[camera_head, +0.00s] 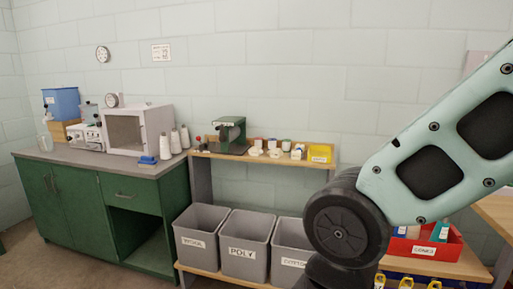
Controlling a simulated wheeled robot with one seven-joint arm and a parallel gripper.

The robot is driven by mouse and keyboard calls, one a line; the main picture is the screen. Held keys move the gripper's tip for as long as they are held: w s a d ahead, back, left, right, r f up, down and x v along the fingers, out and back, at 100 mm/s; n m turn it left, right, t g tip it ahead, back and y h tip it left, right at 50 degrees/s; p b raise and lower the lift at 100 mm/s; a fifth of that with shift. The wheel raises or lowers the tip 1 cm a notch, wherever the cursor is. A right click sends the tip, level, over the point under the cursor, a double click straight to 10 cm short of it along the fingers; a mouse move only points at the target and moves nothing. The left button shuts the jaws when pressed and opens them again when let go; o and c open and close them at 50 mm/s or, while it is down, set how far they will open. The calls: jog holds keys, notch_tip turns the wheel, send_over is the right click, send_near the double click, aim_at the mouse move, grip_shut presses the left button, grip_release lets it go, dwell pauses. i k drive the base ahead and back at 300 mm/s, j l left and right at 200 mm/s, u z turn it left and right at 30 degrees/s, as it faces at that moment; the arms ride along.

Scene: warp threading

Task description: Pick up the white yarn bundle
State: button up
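I cannot tell for sure which thing is the white yarn bundle. Small pale bundles (256,151) lie along the front of the wooden shelf (225,153) in the middle, right of a green machine (230,132). One white piece (298,151) sits near the yellow bin. White cone-shaped spools (175,142) stand upright on the grey counter at left. My arm crosses the right side of the picture and hides part of the shelf and what lies behind. My gripper is outside the picture.
Grey bins labelled WOOL (197,243), POLY (243,252) and one partly hidden (290,262) stand under the shelf. A yellow bin (320,153) is at its right end. A white box-shaped cabinet (138,130) is on the counter (85,161). A red CONES bin (423,249) stands lower right.

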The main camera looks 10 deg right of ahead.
aim_at(256, 152)
jog(key=i, duration=0.65)
jog(key=i+z, duration=0.15)
jog(key=i, duration=0.45)
jog(key=i+j, duration=0.15)
jog(key=i, duration=0.5)
jog(key=i+z, duration=0.15)
jog(key=i, duration=0.45)
jog(key=i+j, duration=0.25)
jog(key=i, duration=0.4)
jog(key=l+z, duration=0.05)
